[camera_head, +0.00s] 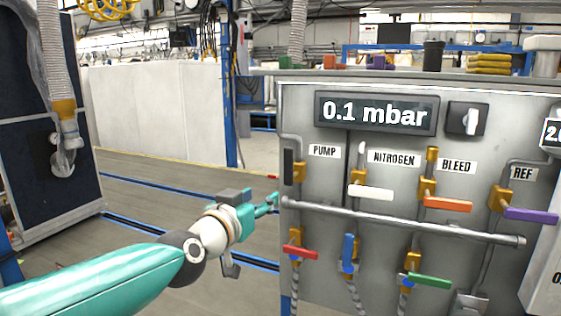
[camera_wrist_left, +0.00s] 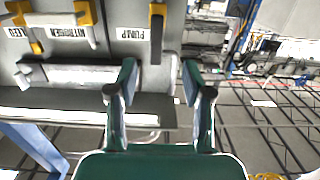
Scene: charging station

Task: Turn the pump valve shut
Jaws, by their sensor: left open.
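The pump valve has a black handle (camera_head: 288,165) standing upright on a yellow-orange body (camera_head: 299,172), beside the PUMP label (camera_head: 324,151) at the panel's left edge. My left gripper (camera_head: 271,199) is open and empty, left of the panel edge and below the handle. In the left wrist view, which looks turned over, the black handle (camera_wrist_left: 156,40) lies beyond the open fingers (camera_wrist_left: 159,80), roughly in line with the gap between them. The fingers appear apart from the handle. My right gripper is not in view.
A horizontal rail (camera_head: 400,222) crosses the panel below the upper valves. The white nitrogen handle (camera_head: 371,191), orange bleed handle (camera_head: 447,204) and purple handle (camera_head: 530,215) stand to the right. Red (camera_head: 300,252), blue (camera_head: 348,252) and green (camera_head: 429,280) handles sit below. The display reads 0.1 mbar (camera_head: 375,112).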

